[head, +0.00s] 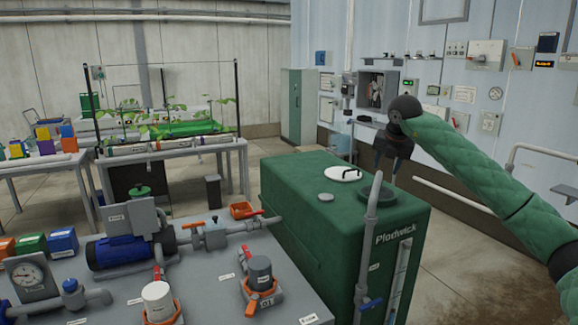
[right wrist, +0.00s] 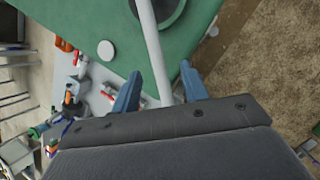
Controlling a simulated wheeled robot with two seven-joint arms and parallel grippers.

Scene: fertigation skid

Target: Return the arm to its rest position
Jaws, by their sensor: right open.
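My right arm comes in from the right in the head view, in a green quilted sleeve. Its gripper (head: 391,156) hangs from a dark wrist joint, above and behind the right end of the green tank (head: 311,207). In the right wrist view the two blue fingers (right wrist: 159,90) are spread apart with nothing held between them. The grey standpipe (right wrist: 152,45) passes behind the gap between the fingers, and the tank top (right wrist: 119,20) shows below. I cannot tell how far the fingers are from the pipe. My left gripper is not in view.
A grey skid table (head: 205,280) carries a blue pump (head: 115,252), valves and pipes on the left. The grey standpipe (head: 368,240) rises by the tank's front right. A wall (head: 450,80) with panels and a rail stands behind. Bare floor (head: 470,240) lies right of the tank.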

